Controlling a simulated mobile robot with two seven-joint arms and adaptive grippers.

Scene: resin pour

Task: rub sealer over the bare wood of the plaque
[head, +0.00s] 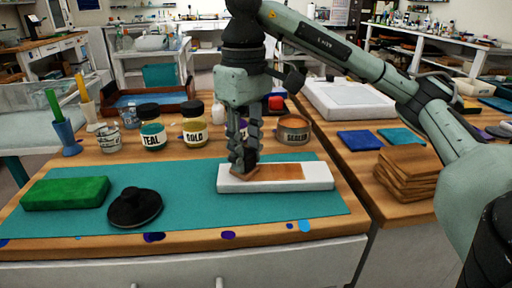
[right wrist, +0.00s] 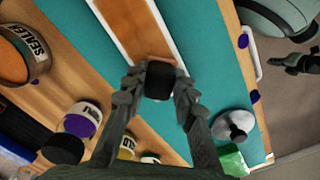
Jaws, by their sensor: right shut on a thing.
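The plaque (head: 320,176) is a white-edged board with a brown wood face, lying flat on the teal mat (head: 190,175). In the right wrist view the plaque (right wrist: 155,12) runs away from the fingers. My right gripper (head: 243,160) is over the plaque's left end. It is shut on a small dark-topped applicator (right wrist: 160,80) with a tan underside, which appears to touch the wood. Fingers partly hide it in the head view. The open sealer tin (head: 293,130) stands behind the plaque. A dark gripper-like shape (right wrist: 298,62), perhaps my left gripper, shows in the right wrist view, unclear.
A green block (head: 66,193) and a black round-handled disc (head: 134,207) lie on the mat's left. Teal (head: 152,135) and gold (head: 194,130) jars stand behind. Stacked wood pieces (head: 408,172) lie right. The mat between disc and plaque is clear.

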